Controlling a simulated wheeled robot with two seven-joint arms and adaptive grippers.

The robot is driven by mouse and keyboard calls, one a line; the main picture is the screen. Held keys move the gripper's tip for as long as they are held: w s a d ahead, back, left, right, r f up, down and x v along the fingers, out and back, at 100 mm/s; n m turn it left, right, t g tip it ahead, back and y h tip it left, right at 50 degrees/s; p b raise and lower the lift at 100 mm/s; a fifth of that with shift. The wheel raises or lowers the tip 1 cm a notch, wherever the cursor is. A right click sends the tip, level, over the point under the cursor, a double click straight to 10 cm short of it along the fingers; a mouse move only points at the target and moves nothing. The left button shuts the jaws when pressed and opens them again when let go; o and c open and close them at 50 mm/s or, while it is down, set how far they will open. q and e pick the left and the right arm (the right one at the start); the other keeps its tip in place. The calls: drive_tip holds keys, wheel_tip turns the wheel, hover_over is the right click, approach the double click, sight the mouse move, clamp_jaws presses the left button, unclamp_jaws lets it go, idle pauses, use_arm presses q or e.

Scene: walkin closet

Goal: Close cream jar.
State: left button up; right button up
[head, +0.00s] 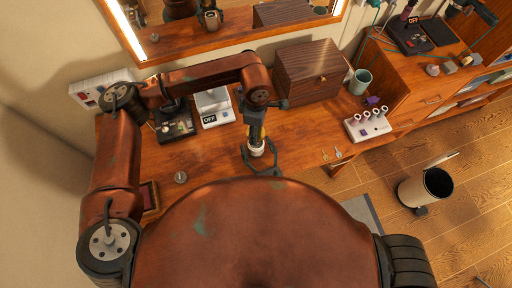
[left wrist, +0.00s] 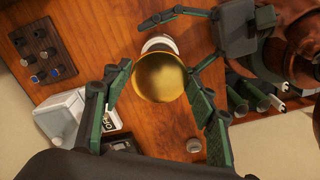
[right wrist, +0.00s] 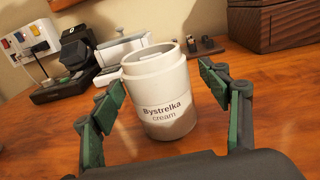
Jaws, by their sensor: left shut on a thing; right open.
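The cream jar (right wrist: 168,100) is a white cylinder with a "Bystrelka cream" label and a bare, lidless neck; it stands on the wooden table. It also shows in the head view (head: 257,151) and partly in the left wrist view (left wrist: 160,42), where the lid overlaps it. My left gripper (left wrist: 159,82) is shut on a round gold lid (left wrist: 160,77), above the table close to the jar. My right gripper (right wrist: 170,88) has its fingers spread on both sides of the jar; it also shows in the head view (head: 262,166). Whether its fingers touch the jar is unclear.
A small grey round item (head: 180,177) lies left of the jar. The table around the jar is mostly clear.

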drive_tip(key=shift+c, duration=0.7)
drive_tip(key=c, duration=1.7)
use_arm(q)
drive_tip(key=shift+d+f, duration=0.1)
drive_tip(key=shift+f, duration=2.4)
use_arm(e)
drive_tip(key=shift+o, duration=0.2)
use_arm(q)
drive_tip(key=shift+f, duration=0.9)
drive_tip(key=shift+f, duration=0.55)
use_arm(e)
clamp_jaws()
